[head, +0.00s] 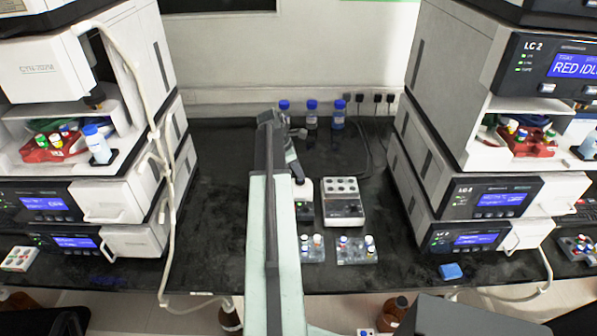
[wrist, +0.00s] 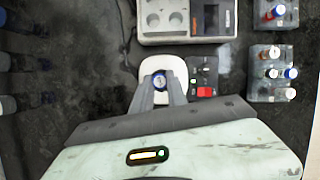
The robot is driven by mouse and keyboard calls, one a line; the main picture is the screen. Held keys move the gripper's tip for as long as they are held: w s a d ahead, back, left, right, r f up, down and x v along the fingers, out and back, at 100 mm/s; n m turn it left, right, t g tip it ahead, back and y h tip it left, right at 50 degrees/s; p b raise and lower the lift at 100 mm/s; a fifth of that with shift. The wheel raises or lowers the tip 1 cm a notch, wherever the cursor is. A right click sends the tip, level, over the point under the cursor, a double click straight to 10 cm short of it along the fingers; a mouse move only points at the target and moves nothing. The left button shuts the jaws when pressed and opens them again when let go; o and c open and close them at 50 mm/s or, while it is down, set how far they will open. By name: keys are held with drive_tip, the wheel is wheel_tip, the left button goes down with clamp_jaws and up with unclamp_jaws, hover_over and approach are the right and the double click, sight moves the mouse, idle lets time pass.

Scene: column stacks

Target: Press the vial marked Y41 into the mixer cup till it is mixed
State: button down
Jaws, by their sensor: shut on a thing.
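The mixer's dark panel (wrist: 205,72) with a red switch is just right. In the head view, my arm hides much of the mixer (head: 304,187).
A grey block with round wells (head: 342,187) stands right of the mixer. Two clear racks (head: 311,254) (head: 358,258) hold capped vials in front. Blue-capped bottles (head: 312,115) stand at the back. Tall instrument stacks (head: 120,120) (head: 440,110) flank the dark bench.

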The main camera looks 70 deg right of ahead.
drive_tip(key=shift+f+b, duration=0.35)
idle(0.4)
drive_tip(key=shift+r, duration=0.1)
idle(2.8)
wheel_tip(320, 180, up, 6)
drive_tip(key=p, duration=0.6)
drive_tip(key=shift+s, duration=0.15)
